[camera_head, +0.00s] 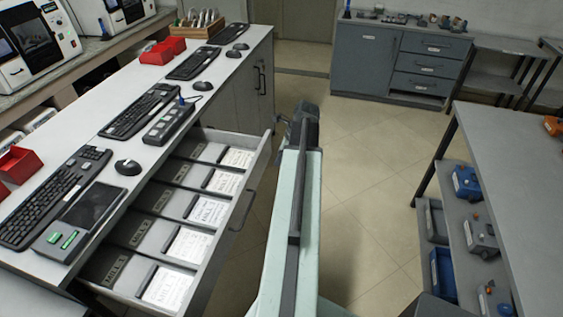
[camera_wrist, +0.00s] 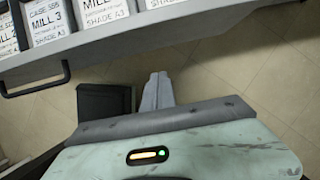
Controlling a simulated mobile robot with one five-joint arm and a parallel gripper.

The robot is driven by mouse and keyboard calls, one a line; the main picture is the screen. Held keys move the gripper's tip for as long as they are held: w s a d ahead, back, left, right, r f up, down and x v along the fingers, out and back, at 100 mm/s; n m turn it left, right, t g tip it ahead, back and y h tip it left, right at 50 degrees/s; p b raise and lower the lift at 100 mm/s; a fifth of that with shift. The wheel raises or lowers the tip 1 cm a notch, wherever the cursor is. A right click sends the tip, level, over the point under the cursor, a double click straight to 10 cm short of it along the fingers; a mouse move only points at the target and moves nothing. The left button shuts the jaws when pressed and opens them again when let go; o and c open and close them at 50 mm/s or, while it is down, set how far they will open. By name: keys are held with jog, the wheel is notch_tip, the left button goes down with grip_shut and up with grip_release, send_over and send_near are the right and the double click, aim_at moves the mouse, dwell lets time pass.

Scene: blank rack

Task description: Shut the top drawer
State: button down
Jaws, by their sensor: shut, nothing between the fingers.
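The top drawer (camera_head: 232,225) of the white-topped counter stands pulled well out in the head view. It holds rows of dark boxes and white labelled cards. Its dark bar handle (camera_head: 244,210) is on the outer face. In the wrist view the drawer front (camera_wrist: 150,38) crosses the top, with the handle (camera_wrist: 38,84) at the left. My gripper (camera_wrist: 158,76) is shut and empty, its fingertips pointing at the drawer front with a small gap seeming to remain. In the head view my arm hides most of the gripper, just outside the drawer's far end.
Keyboards (camera_head: 140,110), mice and red bins (camera_head: 163,50) sit on the counter (camera_head: 215,75). A grey table (camera_head: 510,150) with a lower shelf of blue bins and devices stands at the right. A grey drawer cabinet (camera_head: 400,60) stands at the back. The tiled floor between is clear.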

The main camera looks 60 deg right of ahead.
aim_at(261, 171)
jog(key=w+f, duration=0.1)
jog(key=w+a+f, duration=0.1)
jog(key=w, duration=0.1)
jog(key=w+b, duration=0.1)
jog(key=w, duration=0.1)
jog(key=shift+a+f, duration=0.25)
jog(key=shift+f, duration=0.15)
jog(key=shift+w+d, duration=0.1)
